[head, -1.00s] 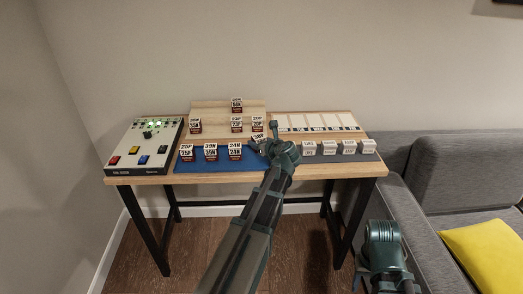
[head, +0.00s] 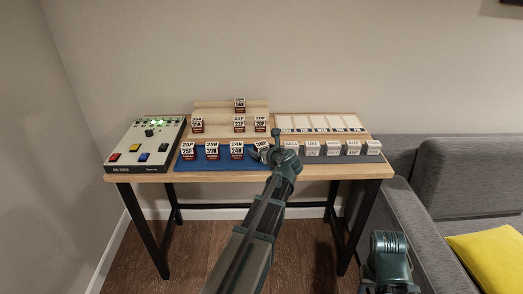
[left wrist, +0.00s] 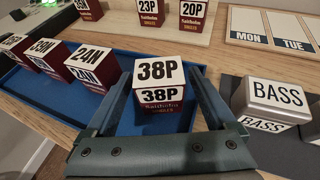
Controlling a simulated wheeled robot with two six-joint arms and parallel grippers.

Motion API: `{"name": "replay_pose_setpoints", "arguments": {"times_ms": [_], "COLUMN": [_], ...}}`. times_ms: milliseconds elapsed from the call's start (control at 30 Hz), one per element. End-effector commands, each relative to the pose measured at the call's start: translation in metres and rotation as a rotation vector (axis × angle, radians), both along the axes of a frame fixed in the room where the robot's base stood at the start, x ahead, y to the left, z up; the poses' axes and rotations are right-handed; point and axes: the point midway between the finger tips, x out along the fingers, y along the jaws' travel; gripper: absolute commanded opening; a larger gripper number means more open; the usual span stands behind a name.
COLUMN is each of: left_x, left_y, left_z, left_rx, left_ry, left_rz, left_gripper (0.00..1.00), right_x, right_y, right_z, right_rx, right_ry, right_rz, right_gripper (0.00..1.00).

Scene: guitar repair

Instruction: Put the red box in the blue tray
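The red box, with a white top marked 38P (left wrist: 159,92), stands upright over the right part of the blue tray (left wrist: 35,90). In the head view it shows partly behind my left gripper (head: 268,148), at the right end of the tray's row (head: 205,165). In the left wrist view the fingers of my left gripper (left wrist: 160,85) flank the box, with narrow blue strips between them and it. The gripper looks open around the box. The box's underside is hidden. My right arm shows at the lower right; its gripper is not visible.
Similar boxes marked 24N (left wrist: 92,66) and 39N (left wrist: 46,54) stand left in the tray. More red boxes (head: 239,124) stand on a wooden stepped rack behind. A grey BASS box (left wrist: 272,100) is close on the right. A control panel (head: 147,145) is at far left.

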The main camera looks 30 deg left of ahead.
Motion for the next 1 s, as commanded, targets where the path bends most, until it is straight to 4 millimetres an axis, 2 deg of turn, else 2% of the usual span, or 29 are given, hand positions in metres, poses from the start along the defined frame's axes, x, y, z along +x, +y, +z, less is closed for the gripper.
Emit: {"name": "replay_pose_setpoints", "arguments": {"times_ms": [333,800,1000], "left_x": [0.0,-0.05,-0.062], "left_y": [0.0,-0.067,-0.085], "left_z": [0.006,0.04,0.048], "left_rx": [0.0,0.0,0.0], "left_ry": [0.0,0.0,0.0], "left_rz": [0.0,-0.002,-0.001], "left_gripper": [0.9,0.9,0.9], "right_x": [0.0,0.0,0.0], "right_y": [0.0,0.0,0.0], "right_z": [0.006,0.04,0.048], "right_rx": [0.0,0.0,0.0], "right_ry": [0.0,0.0,0.0], "right_rz": [0.0,0.0,0.0], "right_gripper": [0.5,0.5,0.5]}}
